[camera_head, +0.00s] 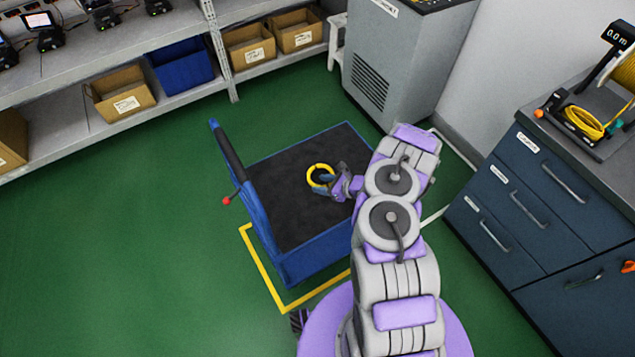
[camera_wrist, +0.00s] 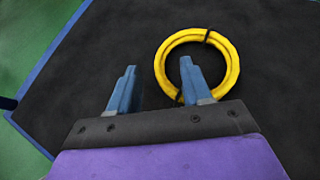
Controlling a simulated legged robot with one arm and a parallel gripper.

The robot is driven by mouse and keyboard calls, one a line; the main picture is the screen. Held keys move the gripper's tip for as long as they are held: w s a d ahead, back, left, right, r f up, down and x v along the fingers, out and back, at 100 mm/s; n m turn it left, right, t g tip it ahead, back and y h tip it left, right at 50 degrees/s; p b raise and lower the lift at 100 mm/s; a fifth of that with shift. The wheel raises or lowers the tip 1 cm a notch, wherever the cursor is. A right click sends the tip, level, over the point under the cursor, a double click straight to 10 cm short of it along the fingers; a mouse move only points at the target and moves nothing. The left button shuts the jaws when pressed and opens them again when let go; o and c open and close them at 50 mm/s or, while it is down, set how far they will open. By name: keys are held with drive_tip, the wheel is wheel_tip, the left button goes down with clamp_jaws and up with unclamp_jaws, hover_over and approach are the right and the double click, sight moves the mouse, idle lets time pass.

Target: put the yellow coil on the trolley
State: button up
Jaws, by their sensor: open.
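The yellow coil (camera_head: 317,170) is a ring with dark ties and appears to lie on the black deck of the blue trolley (camera_head: 281,222). In the wrist view the coil (camera_wrist: 233,62) is at the upper right, over the trolley's black deck (camera_wrist: 90,70). My gripper (camera_wrist: 158,72) is open just above the deck. Its right finger overlaps the coil's opening in the picture, and its left finger is outside the ring, to the left. Whether either finger touches the coil I cannot tell. In the head view my gripper (camera_head: 326,181) partly covers the coil.
The trolley's upright handle (camera_head: 228,152) stands at its left. A yellow floor marking (camera_head: 262,268) runs around its near corner. A dark drawer cabinet (camera_head: 545,190) with another yellow coil (camera_head: 583,122) on top is at the right. Shelves with boxes (camera_head: 122,92) line the back. Green floor at left is clear.

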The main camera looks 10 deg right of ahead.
drive_tip(key=p+v, duration=0.2)
drive_tip(key=v, duration=0.6)
drive_tip(key=shift+s+d+r, duration=0.15)
drive_tip(key=shift+d+r, duration=0.05)
drive_tip(key=shift+r, duration=0.3)
drive_tip(key=a+r+n+g+y, duration=0.2)
drive_tip(key=a+r+n, duration=0.3)
drive_tip(key=a+r, duration=0.5)
drive_tip(key=a+r+n+g+y, duration=0.3)
drive_tip(key=a+r+n, duration=0.2)
drive_tip(key=r, duration=0.8)
drive_tip(key=s+a+r+n+g+h, duration=0.1)
drive_tip(key=s+a+r+n+g, duration=0.2)
drive_tip(key=s+a+r+n, duration=0.45)
drive_tip(key=s+d+r+n+g+h, duration=0.25)
drive_tip(key=s+r+n+h, duration=0.25)
drive_tip(key=s+r, duration=0.6)
drive_tip(key=s+d+r+n+h, duration=0.1)
drive_tip(key=s+d+n+h, duration=0.1)
drive_tip(key=s+d+h, duration=0.2)
drive_tip(key=s+d+n+h, duration=0.2)
drive_tip(key=s+d+h, duration=0.2)
drive_tip(key=s+d, duration=0.4)
drive_tip(key=shift+s+d+r+t, duration=0.2)
drive_tip(key=shift+s+r+t, duration=0.2)
drive_tip(key=shift+s, duration=2.25)
